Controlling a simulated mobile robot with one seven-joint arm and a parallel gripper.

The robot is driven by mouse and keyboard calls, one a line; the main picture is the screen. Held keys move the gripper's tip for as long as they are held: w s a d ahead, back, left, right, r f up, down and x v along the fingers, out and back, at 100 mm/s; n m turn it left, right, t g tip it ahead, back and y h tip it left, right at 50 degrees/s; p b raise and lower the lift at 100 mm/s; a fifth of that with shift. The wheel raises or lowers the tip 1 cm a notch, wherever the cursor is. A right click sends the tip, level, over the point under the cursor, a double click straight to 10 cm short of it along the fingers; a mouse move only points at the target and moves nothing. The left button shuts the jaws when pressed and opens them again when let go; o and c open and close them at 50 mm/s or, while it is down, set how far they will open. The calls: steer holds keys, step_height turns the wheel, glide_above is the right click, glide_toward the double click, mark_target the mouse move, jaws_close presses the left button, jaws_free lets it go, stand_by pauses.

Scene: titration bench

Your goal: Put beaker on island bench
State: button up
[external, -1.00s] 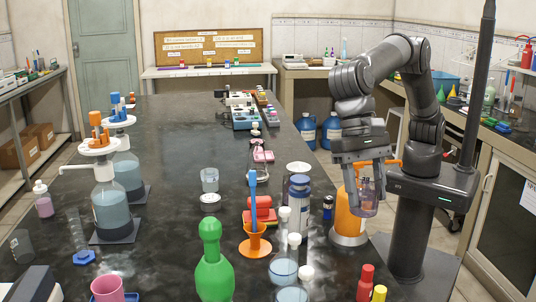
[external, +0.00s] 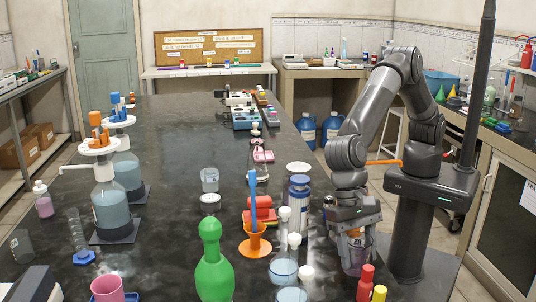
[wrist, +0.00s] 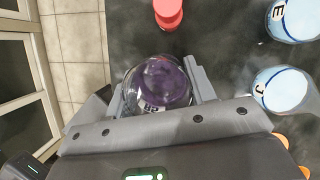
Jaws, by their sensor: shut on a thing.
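The beaker (external: 354,260) is a clear glass vessel with a purple tint, low at the right side of the dark island bench (external: 160,180). My gripper (external: 355,238) is shut on it from above, with a finger on either side. In the wrist view the beaker (wrist: 158,85) sits between the fingers, and dark bench top shows beyond it. I cannot tell whether its base touches the bench. The gripper hides part of it.
A red-capped bottle (external: 366,278) and a yellow one (external: 379,293) stand just in front. A tall blue-and-white bottle (external: 299,200) and glass beakers (external: 284,266) are to the left. The orange bottle behind is mostly hidden. The bench's middle is largely clear.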

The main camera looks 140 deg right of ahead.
steer(key=shift+f, duration=0.95)
steer(key=shift+f, duration=0.2)
steer(key=o, duration=1.1)
steer(key=shift+c, duration=0.2)
steer(key=v, duration=1.2)
steer(key=shift+r, duration=0.25)
